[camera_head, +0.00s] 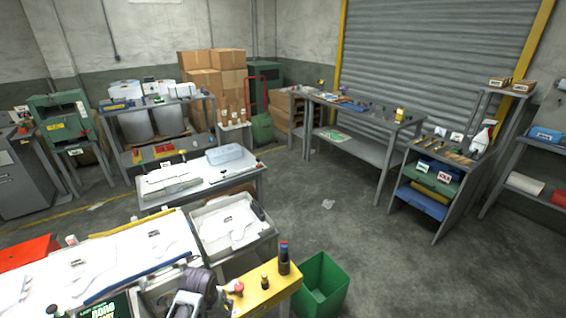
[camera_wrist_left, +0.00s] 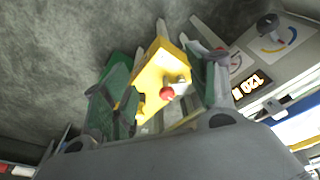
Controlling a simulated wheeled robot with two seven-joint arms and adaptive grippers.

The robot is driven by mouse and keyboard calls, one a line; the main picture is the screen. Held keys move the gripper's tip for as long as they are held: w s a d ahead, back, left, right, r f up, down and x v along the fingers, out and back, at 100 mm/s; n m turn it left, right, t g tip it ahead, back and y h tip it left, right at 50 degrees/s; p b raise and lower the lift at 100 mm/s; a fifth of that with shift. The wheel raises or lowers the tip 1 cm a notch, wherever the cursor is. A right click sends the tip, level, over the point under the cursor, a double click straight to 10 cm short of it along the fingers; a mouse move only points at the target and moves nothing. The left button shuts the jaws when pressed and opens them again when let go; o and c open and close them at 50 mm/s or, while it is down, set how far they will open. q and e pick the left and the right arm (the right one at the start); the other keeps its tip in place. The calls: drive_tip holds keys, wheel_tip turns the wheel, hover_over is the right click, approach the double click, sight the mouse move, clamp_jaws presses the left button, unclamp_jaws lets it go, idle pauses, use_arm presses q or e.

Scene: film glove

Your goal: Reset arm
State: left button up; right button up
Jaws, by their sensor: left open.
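My left gripper (camera_wrist_left: 160,75) is open in the left wrist view, with its fingers apart and nothing held between them. Beyond the fingers is a yellow-topped stand (camera_wrist_left: 150,85) with a red knob (camera_wrist_left: 167,93). In the head view a grey part of my arm (camera_head: 197,285) shows at the bottom, just left of the yellow stand (camera_head: 268,292); the fingertips cannot be made out there. My right gripper is in neither view.
A green bin (camera_head: 322,285) stands right of the yellow stand, and a dark bottle (camera_head: 284,259) stands on it. A white tray (camera_head: 206,217) and a white worktop (camera_head: 120,250) are close by. Open floor (camera_head: 370,240) lies to the right, before the shelving.

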use_arm(q)
drive_tip(key=shift+s+a+r+m+t, duration=0.75)
drive_tip(key=shift+s+r, duration=4.25)
drive_tip(key=shift+s, duration=1.95)
wheel_tip(320, 180, down, 33)
drive_tip(key=s+g, duration=0.1)
drive_tip(key=s, duration=0.2)
drive_tip(key=s+a+f, duration=0.2)
drive_tip(key=s+f, duration=0.8)
drive_tip(key=s, duration=0.1)
drive_tip(key=s+a+f+g, duration=0.1)
drive_tip(key=s+a+f, duration=0.1)
drive_tip(key=s+f, duration=0.8)
drive_tip(key=shift+s, duration=0.45)
drive_tip(key=shift+m+g, duration=0.25)
